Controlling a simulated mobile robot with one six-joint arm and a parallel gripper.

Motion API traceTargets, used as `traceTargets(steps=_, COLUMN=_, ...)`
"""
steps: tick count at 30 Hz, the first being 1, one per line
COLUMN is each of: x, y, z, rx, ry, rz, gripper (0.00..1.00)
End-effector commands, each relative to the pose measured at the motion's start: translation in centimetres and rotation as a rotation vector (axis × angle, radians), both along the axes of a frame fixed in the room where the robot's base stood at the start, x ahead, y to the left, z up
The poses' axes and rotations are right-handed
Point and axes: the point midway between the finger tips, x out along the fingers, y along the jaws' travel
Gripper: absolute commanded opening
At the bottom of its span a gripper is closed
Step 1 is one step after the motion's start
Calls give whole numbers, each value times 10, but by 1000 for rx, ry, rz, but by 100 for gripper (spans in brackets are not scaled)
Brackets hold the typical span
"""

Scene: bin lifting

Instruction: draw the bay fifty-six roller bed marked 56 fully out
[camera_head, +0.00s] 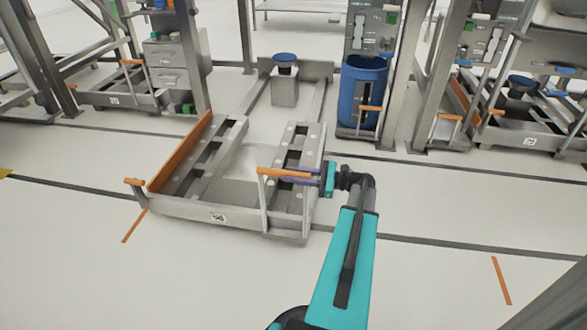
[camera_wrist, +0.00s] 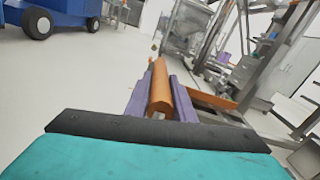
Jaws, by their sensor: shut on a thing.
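The bay fifty-six roller bed (camera_head: 180,208) is a grey metal frame with rollers and an orange side rail, seen in the head view. Its front plate carries a label (camera_head: 218,218) that appears to read 56. The bed stands forward of the bay uprights, over the dark floor line. An orange handle bar (camera_head: 268,172) tops a post at its front right. My gripper (camera_head: 300,174) reaches it from the right and is shut on it. In the wrist view the orange handle (camera_wrist: 160,90) lies between the two purple fingers (camera_wrist: 160,98).
A blue bin (camera_head: 360,90) stands at the back in the bay to the right. A grey block with a dark blue bowl (camera_head: 285,62) sits behind the bed. Other roller beds stand at left (camera_head: 115,98) and right (camera_head: 530,135). The floor in front is clear.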

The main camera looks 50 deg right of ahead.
Motion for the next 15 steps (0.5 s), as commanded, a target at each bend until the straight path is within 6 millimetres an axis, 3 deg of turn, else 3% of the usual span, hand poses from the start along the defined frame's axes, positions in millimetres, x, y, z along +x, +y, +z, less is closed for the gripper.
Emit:
traceTargets(steps=12, x=-5, y=7, z=-2, rx=0, ry=4, rz=9, gripper=0)
traceTargets(steps=13, x=-5, y=8, z=-2, rx=0, ry=4, rz=9, gripper=27)
traceTargets(steps=15, x=-5, y=7, z=-2, rx=0, ry=4, rz=8, gripper=39)
